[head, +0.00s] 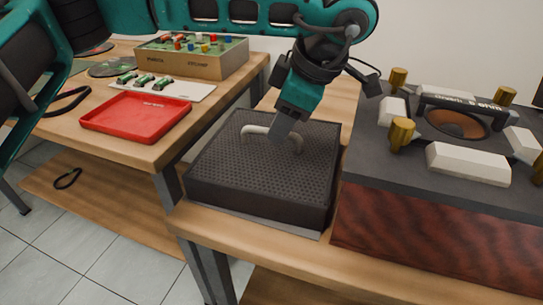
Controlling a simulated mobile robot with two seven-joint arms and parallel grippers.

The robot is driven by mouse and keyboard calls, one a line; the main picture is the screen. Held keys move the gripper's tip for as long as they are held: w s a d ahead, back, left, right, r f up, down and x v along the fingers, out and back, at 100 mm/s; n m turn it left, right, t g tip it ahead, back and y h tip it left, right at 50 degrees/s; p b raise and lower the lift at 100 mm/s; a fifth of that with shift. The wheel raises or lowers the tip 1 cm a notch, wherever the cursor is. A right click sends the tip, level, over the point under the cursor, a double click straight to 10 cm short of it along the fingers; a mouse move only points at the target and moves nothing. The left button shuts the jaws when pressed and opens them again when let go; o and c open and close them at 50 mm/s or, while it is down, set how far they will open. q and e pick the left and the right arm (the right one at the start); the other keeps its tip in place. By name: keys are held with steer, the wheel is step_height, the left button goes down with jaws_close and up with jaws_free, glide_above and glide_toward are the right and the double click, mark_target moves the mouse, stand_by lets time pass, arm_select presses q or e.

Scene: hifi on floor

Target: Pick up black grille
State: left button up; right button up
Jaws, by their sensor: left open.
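The black grille (255,178) is a thick dark square panel with a perforated top. It lies flat on a light sheet on the wooden table in the middle of the head view. My right gripper is not in view.
Right of the grille stands a speaker cabinet (430,243) with reddish wood sides, white blocks and brass-coloured posts. On the left table are a red tray (136,116), a box of small coloured parts (190,64) and a white card with green pieces (162,87).

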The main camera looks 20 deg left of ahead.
mark_target(271, 150)
arm_select(q)
steer(key=x, duration=0.3)
steer(key=shift+d, duration=0.1)
jaws_close()
steer(key=shift+r, duration=0.1)
stand_by(1.1)
